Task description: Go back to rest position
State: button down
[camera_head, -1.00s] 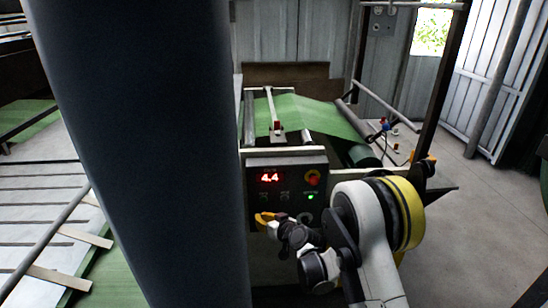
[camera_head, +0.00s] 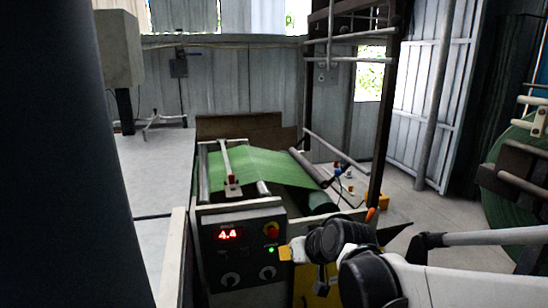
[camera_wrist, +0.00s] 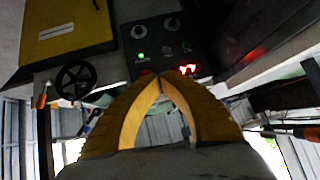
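My gripper (camera_head: 286,253) is in front of the lower right part of the control panel (camera_head: 245,267) in the head view. In the wrist view my gripper's yellow fingers (camera_wrist: 160,82) meet at their tips, with nothing held between them. The same panel shows upside down in the wrist view (camera_wrist: 153,40), beyond the fingertips. It has a red lit display reading 4.4 (camera_head: 229,234), a green light, two knobs and a red button. I cannot tell how far the fingertips are from the panel. My arm comes in from the lower right.
Behind the panel is a machine with a green sheet (camera_head: 262,166) over rollers. A handwheel (camera_wrist: 75,82) and a yellow box (camera_wrist: 64,28) show in the wrist view. A large green roll (camera_head: 505,185) stands at the right. Grey floor (camera_head: 405,200) is open between it and the machine.

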jog(key=s+d+m+h, duration=0.1)
jog(key=s+d+h, duration=0.1)
jog(key=s+d, duration=0.5)
jog(key=s+d+m+g+h, duration=0.1)
jog(key=s+d, duration=0.7)
jog(key=s, duration=0.8)
jog(key=shift+d+f+m+g+h, duration=0.25)
jog(key=shift+f+m+h, duration=0.2)
jog(key=shift+m+h, duration=0.35)
jog(key=shift+a, duration=0.1)
jog(key=shift+s+d+r, duration=0.1)
jog(key=shift+s+d, duration=0.15)
jog(key=shift+s, duration=0.05)
dwell(0.9)
